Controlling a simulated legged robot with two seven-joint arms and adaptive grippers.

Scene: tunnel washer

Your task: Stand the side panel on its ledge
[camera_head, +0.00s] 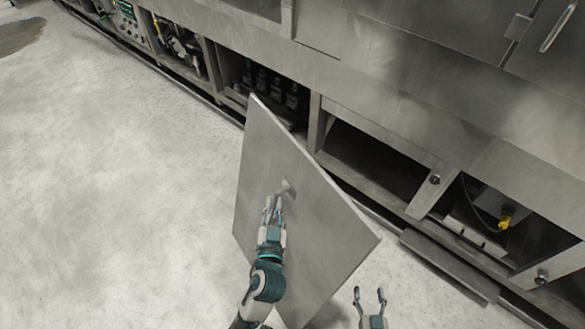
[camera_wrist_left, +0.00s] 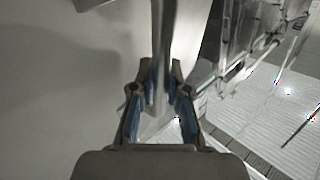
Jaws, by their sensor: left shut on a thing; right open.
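The side panel (camera_head: 310,225) is a flat grey metal sheet, held tilted in front of the machine in the head view. A small handle (camera_head: 287,187) stands out from its face. My left gripper (camera_head: 272,205) is shut on this handle. In the left wrist view its blue-padded fingers (camera_wrist_left: 160,95) close around an upright metal bar, with a pale grey surface to the left. A ledge-like lower rail (camera_head: 385,200) runs along the machine's open bays; the panel hides part of it. I cannot tell whether the panel's lower edge touches anything. My right gripper (camera_head: 370,298) is open and empty, right of the panel.
The stainless machine (camera_head: 400,75) fills the back and right, with open bays (camera_head: 370,160) low down. One bay holds a yellow connector (camera_head: 506,217) on a cable. A dark flat bar (camera_head: 450,265) lies along the machine's foot. The concrete floor (camera_head: 110,190) at left is clear.

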